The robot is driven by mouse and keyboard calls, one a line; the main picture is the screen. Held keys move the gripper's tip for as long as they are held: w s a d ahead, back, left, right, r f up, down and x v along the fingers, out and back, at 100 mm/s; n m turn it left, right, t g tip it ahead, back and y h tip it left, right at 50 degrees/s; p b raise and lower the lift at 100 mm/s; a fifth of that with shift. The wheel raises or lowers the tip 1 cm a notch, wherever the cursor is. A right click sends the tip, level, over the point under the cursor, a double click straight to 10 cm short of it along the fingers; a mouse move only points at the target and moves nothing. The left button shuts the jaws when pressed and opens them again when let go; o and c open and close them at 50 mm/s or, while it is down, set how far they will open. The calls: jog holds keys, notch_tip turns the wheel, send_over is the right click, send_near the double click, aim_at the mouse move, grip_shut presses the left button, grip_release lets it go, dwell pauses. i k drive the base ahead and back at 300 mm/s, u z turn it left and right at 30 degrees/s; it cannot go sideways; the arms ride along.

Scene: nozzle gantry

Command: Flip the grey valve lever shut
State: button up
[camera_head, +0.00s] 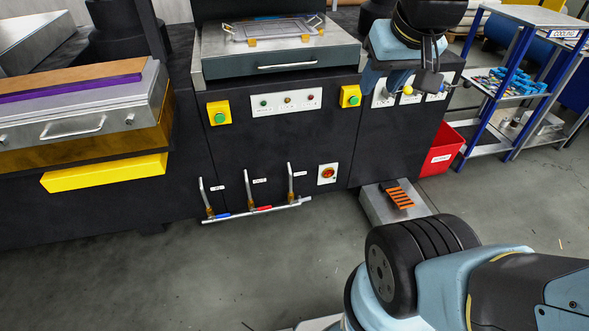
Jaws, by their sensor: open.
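Three lever valves stand in a row low on the dark machine front. The left one (202,190) has a blue mark at its foot, the middle one (248,188) a red mark. The right lever (291,180) has no bright colour that I can make out, so it looks like the grey one. All three levers stand upright, across the horizontal pipe (285,206) below them. Their small labels are unreadable. My gripper (427,80) hangs at the upper right in front of the machine, well above and to the right of the levers. It is open; its fingertips show poorly.
A red switch on a white plate (327,174) sits just right of the levers. A grey box with an orange grille (378,204) and a red bin (442,150) stand further right. A yellow bar (105,173) juts out left. The floor before the levers is clear.

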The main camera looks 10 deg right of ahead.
aim_at(307, 199)
jog(key=u, duration=1.5)
jog(key=k, duration=0.9)
jog(key=z, duration=0.9)
jog(key=i, duration=1)
